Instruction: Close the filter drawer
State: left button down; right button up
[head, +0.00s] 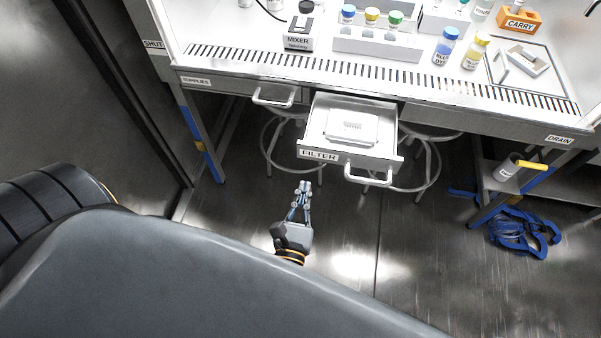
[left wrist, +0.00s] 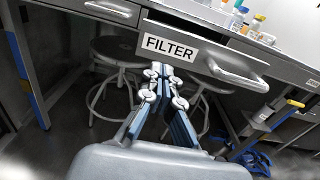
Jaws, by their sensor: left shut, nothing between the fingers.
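The filter drawer (head: 320,156) is pulled out from under the bench, with a FILTER label on its front and a handle (head: 368,176) toward the right of that front. A flat white box (head: 351,127) lies inside it. In the left wrist view the drawer front (left wrist: 205,48) is ahead, with the label above my fingertips. My left gripper (head: 305,186) is shut and empty, just in front of and below the drawer's left part in the head view. It also shows in the left wrist view (left wrist: 157,70). I cannot tell whether it touches the drawer. My right gripper is not in view.
The supplies drawer (head: 274,95) beside it is shut. Stools (head: 428,165) stand under the bench. The bench top (head: 300,64) holds a mixer, bottles and a carry box. A blue strap heap (head: 520,232) lies on the floor at right. Floor before the drawer is clear.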

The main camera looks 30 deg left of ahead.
aim_at(312, 155)
pick_arm(q)
jog(key=p+x, duration=0.1)
jog(key=x, duration=0.7)
jog(key=shift+f+p, duration=0.1)
jog(key=shift+p, duration=0.2)
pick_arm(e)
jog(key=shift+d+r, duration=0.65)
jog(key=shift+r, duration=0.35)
